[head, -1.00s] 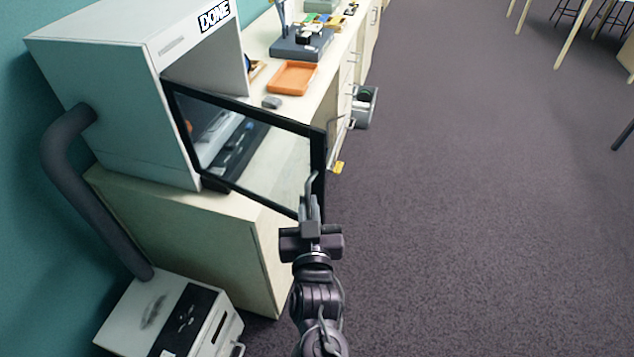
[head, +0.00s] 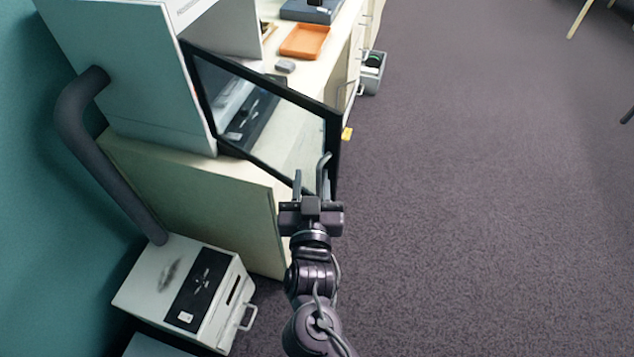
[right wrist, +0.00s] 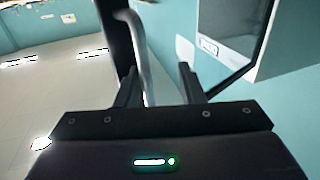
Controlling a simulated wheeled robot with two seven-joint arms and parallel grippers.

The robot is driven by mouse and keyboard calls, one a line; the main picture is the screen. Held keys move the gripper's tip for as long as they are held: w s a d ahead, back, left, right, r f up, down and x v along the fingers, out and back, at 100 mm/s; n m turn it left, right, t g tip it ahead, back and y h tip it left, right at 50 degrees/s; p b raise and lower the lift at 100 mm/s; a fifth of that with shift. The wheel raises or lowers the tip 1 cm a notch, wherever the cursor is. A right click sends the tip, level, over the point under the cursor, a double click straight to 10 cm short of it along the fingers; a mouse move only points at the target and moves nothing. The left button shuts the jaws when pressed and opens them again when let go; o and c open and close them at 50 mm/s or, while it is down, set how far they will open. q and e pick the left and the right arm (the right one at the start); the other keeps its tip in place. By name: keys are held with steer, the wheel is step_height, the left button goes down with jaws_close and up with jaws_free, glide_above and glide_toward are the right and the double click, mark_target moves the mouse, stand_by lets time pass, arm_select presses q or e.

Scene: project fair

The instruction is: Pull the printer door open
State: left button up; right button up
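The printer (head: 130,65) is a white box cabinet on the counter at the upper left of the head view. Its black-framed glass door (head: 333,135) stands swung open, out past the counter's front edge. A grey bar handle (head: 325,165) is on the door's free edge. My right gripper (head: 310,177) is at this handle with its two fingers apart. In the right wrist view the handle (right wrist: 143,55) runs between the open fingers (right wrist: 160,80), closer to the left one, with a gap to the right one. My left gripper is not in view.
A white box unit (head: 185,290) with a handle stands on the floor, joined to the printer by a grey hose (head: 95,150). An orange tray (head: 305,41) lies on the counter (head: 325,75).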

steer(key=shift+s+d+f, duration=0.15)
steer(key=shift+d+f, duration=0.05)
steer(key=shift+d, duration=0.1)
steer(key=s+b, duration=0.3)
steer(key=s, duration=0.4)
steer(key=shift+s, duration=0.35)
